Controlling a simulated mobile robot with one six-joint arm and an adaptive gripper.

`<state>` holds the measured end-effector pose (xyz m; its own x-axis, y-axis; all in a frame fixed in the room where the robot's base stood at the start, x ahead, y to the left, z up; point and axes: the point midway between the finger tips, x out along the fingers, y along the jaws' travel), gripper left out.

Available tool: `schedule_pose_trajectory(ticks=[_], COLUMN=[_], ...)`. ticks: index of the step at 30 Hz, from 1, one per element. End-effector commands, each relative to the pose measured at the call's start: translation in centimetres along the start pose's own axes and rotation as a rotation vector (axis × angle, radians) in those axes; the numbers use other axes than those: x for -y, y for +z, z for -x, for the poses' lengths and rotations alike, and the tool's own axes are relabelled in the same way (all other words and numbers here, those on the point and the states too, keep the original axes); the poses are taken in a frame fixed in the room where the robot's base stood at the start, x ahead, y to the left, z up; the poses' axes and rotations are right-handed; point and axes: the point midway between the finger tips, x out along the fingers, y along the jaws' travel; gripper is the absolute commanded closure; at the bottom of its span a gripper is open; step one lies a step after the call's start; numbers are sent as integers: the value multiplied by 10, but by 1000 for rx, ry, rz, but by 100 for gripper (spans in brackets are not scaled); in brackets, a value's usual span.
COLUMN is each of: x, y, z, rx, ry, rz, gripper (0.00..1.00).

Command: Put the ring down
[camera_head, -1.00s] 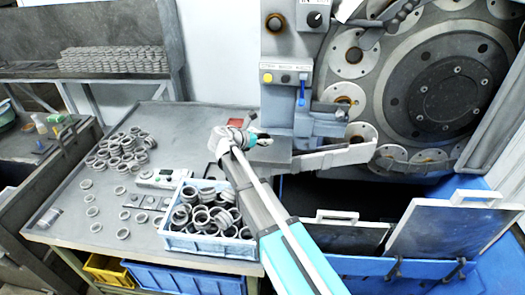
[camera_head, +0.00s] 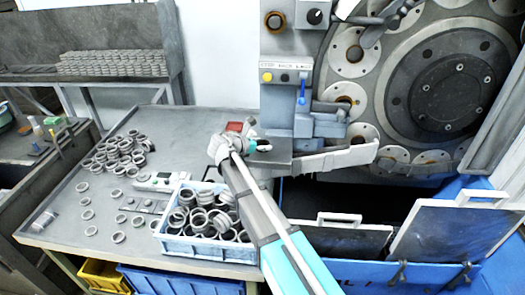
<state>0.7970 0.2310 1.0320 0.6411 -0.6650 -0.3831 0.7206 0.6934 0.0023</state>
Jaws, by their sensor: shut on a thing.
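My gripper (camera_head: 262,145) is at the end of my arm, over the grey ledge (camera_head: 268,158) at the front left of the grinding machine. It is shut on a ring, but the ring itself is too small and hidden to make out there. Several loose grey rings (camera_head: 120,148) lie in a cluster on the table's left part, and more lie singly near its front. A blue crate (camera_head: 205,247) full of rings stands at the table's front right, left of my arm.
The grinder's big round disc (camera_head: 445,90) with pale ring-shaped seats fills the right. A small measuring device (camera_head: 155,182) lies on the table (camera_head: 75,215) behind the crate. A red block (camera_head: 236,127) lies near my wrist. The table's back middle is clear.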

Motion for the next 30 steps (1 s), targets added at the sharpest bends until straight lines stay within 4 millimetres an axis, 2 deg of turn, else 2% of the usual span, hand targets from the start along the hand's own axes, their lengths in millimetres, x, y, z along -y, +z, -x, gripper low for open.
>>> schedule_pose_trajectory(ticks=[3,18,19,23,30], x=[0,0,0,0,0], y=[-8,-10,-10,-10,-10], z=[-3,-4,-3,-3,-3], rx=[0,0,0,0,0], ry=[0,1,1,1,1], rz=[0,0,0,0,0], gripper=[85,85,26,2,0])
